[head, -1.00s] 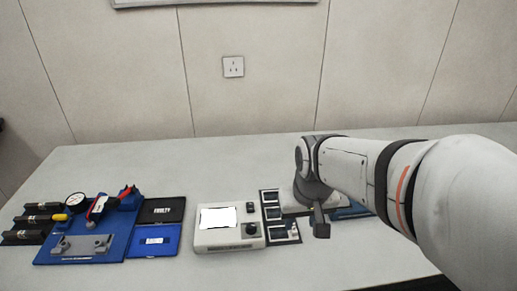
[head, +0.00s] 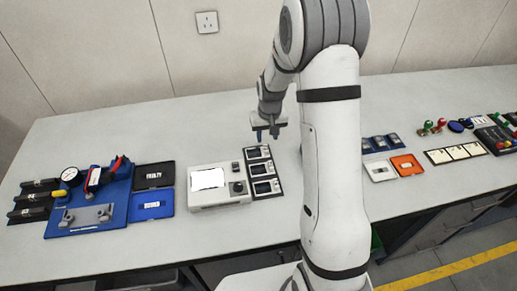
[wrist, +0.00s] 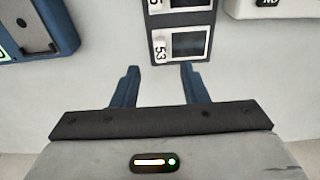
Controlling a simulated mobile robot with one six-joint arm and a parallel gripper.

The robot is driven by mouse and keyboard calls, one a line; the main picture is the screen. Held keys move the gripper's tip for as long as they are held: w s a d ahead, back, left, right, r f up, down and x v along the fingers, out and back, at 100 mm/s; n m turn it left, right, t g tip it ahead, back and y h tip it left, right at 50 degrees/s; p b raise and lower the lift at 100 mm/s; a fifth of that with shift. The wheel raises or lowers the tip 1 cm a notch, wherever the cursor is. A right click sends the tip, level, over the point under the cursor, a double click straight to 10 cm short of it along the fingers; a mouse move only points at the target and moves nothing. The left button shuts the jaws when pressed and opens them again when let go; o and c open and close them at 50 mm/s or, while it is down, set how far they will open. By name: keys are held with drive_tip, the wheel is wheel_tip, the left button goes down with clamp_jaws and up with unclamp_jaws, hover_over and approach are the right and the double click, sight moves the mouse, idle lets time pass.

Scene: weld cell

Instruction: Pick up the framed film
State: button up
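Several dark framed films sit on a black rack (head: 274,150) beside the white viewer; the far one (head: 259,152) is nearest my gripper, and others (head: 262,169) (head: 266,187) lie in front. In the wrist view, a film with a dark window and a label reading 53 (wrist: 186,42) lies just beyond my fingertips, with part of another above it. My gripper (head: 267,133) is above the bench at the far end of the rack. In the wrist view my gripper (wrist: 159,70) shows two blue fingers spread apart with nothing between them.
A white viewer (head: 215,201) with a bright screen stands left of the rack. Further left are a black tray (head: 154,175), a blue tray (head: 152,205) and a blue fixture (head: 122,195). Blue items (head: 380,143) and an orange tray (head: 407,165) lie right. The bench behind is clear.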

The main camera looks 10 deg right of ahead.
sight(266, 148)
drive_tip(key=shift+w+f+p, duration=0.2)
drive_tip(key=shift+f+p, duration=0.2)
drive_tip(key=shift+f, duration=0.7)
drive_tip(key=shift+w+f+p, duration=0.15)
drive_tip(key=shift+f+p, duration=0.2)
drive_tip(key=shift+f, duration=0.75)
drive_tip(key=shift+w+f+p, duration=0.2)
drive_tip(key=shift+f+p, duration=0.2)
drive_tip(key=shift+f, duration=0.7)
drive_tip(key=shift+c, duration=0.3)
clamp_jaws()
